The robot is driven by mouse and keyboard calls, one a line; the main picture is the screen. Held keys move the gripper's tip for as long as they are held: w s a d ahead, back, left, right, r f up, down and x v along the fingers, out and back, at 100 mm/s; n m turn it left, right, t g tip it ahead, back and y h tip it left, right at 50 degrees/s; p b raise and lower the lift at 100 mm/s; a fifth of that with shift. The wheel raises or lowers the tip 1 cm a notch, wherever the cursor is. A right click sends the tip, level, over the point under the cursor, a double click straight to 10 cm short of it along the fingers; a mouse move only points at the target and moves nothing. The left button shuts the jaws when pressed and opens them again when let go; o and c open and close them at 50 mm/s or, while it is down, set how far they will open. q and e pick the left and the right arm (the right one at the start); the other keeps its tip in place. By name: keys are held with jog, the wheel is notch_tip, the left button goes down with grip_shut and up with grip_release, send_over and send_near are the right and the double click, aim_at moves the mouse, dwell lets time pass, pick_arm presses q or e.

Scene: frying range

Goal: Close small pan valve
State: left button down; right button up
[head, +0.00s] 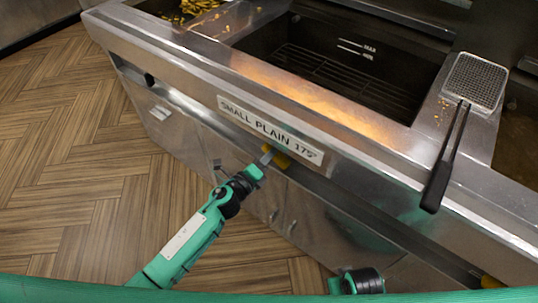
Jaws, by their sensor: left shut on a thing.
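The small pan valve has a yellow handle (280,157) under the front edge of the fryer, just below the label "SMALL PLAIN 175°" (270,133). My left gripper (266,159) reaches up to it from the lower left and is shut on the handle. The gripper hides part of the handle, and the valve body behind it is in shadow. The small pan (330,65) is the dark open basin above, with a wire rack inside. My right gripper is not in view; only a part of my right arm shows at the bottom edge.
A mesh skimmer (475,80) lies on the counter at right, its black handle overhanging the front edge. Another yellow handle (491,282) shows at the lower right. Metal cabinet doors (240,175) stand below the counter. The wood floor (80,170) at left is clear.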

pick_arm(q)
jog(key=n, duration=0.2)
jog(key=n+p, duration=0.1)
jog(key=n, duration=0.2)
jog(key=shift+a+f+n, duration=0.1)
jog(key=shift+f+n, duration=0.2)
jog(key=shift+f, duration=0.1)
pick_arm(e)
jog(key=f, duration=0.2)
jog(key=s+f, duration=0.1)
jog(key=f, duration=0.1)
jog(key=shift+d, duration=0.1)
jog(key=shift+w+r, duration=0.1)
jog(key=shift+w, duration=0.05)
pick_arm(q)
jog(key=c, duration=1.3)
grip_release()
jog(key=shift+v, duration=6.9)
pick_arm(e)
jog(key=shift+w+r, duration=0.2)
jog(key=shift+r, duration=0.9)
